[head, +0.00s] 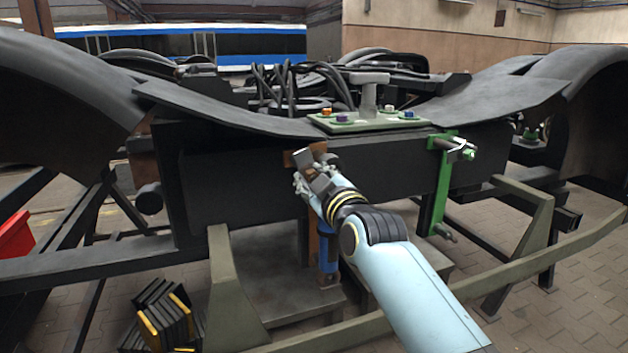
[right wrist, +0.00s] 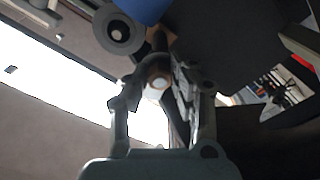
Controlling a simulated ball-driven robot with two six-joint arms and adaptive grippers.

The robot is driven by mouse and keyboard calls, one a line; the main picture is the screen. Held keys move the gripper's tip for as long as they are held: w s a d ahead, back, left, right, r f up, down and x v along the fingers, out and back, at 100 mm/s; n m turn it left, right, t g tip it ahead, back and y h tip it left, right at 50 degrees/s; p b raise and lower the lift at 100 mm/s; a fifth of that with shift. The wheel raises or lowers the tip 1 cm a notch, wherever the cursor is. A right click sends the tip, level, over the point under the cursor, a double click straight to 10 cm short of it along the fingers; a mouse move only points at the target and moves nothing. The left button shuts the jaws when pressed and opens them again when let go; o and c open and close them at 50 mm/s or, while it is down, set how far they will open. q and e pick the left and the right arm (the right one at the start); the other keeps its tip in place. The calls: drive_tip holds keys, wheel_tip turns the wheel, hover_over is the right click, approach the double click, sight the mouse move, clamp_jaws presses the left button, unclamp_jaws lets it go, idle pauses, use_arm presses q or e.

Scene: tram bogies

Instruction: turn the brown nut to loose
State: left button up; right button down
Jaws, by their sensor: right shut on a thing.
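The brown clamp (head: 296,157) shows on the front face of the dark bogie beam (head: 235,185). My right gripper (head: 310,174) reaches up to it from the front, and its fingers cover the nut in the head view. In the right wrist view, a small round pale-and-brown end, the brown nut (right wrist: 157,83), sits between the fingers of the gripper (right wrist: 155,98), which is shut on it. The turn of the nut cannot be read. My left gripper is not in view.
A green clamp (head: 441,185) with its own nut (head: 469,154) grips the beam at right. A green plate (head: 370,123) with several coloured nuts and a grey T-shaped tool (head: 369,92) lies on top. An olive frame (head: 232,285) stands in front. Black-and-yellow blocks (head: 165,318) lie below left.

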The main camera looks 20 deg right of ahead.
drive_tip(key=n, duration=0.4)
drive_tip(key=shift+n, duration=0.3)
drive_tip(key=n, duration=0.3)
drive_tip(key=shift+n+b, duration=0.3)
drive_tip(key=shift+b, duration=0.05)
drive_tip(key=n, duration=0.4)
drive_tip(key=shift+n+b, duration=0.3)
drive_tip(key=shift+n, duration=1.9)
drive_tip(key=c, duration=1.1)
unclamp_jaws()
drive_tip(key=shift+c, duration=0.2)
